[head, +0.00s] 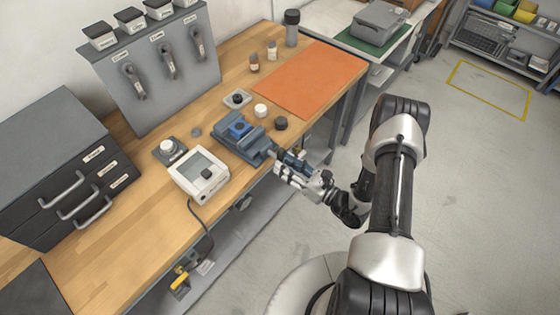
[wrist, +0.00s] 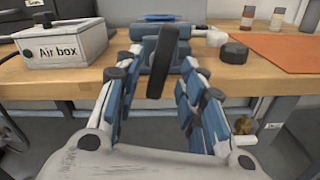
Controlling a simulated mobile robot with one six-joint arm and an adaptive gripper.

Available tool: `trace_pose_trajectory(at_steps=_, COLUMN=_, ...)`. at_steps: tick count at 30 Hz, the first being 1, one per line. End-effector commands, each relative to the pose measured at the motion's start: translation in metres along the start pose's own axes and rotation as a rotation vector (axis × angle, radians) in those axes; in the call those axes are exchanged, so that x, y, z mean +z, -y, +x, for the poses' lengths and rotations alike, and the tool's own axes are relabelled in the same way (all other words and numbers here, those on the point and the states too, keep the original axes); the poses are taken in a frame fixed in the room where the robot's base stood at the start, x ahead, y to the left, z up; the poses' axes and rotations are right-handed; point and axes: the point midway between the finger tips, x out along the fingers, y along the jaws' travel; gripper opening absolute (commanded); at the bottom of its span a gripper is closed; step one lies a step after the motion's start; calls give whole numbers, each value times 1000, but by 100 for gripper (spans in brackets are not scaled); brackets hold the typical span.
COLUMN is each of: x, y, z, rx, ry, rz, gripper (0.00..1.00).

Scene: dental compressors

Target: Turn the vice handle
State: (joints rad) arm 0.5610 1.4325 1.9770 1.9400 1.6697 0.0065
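In the wrist view, the vice (wrist: 150,57) is straight ahead. Its dark bar handle (wrist: 162,62) stands near upright, tilted slightly right at the top. My gripper (head: 281,160) is at the front of the vice. In the wrist view, my gripper (wrist: 160,72) is open, one finger on each side of the handle with visible gaps. I cannot tell how far the fingertips reach past the bar. In the head view the gripper partly hides the handle.
The white Air box (wrist: 65,43) stands left of the vice. A black round knob (wrist: 234,52) and an orange mat (head: 308,80) lie to the right. Open floor (head: 480,150) lies right of my arm.

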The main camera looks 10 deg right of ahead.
Motion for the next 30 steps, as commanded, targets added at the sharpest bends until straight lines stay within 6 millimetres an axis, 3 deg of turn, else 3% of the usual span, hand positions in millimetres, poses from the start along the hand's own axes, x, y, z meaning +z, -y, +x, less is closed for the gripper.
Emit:
trace_pose_trajectory(at_steps=6, x=0, y=-1, z=27, rx=3, ry=0, rz=-1, gripper=37)
trace_pose_trajectory(at_steps=17, x=0, y=0, z=33, rx=0, ry=0, rz=0, gripper=37)
trace_pose_trajectory(at_steps=30, x=0, y=0, z=32, rx=0, ry=0, rz=0, gripper=9)
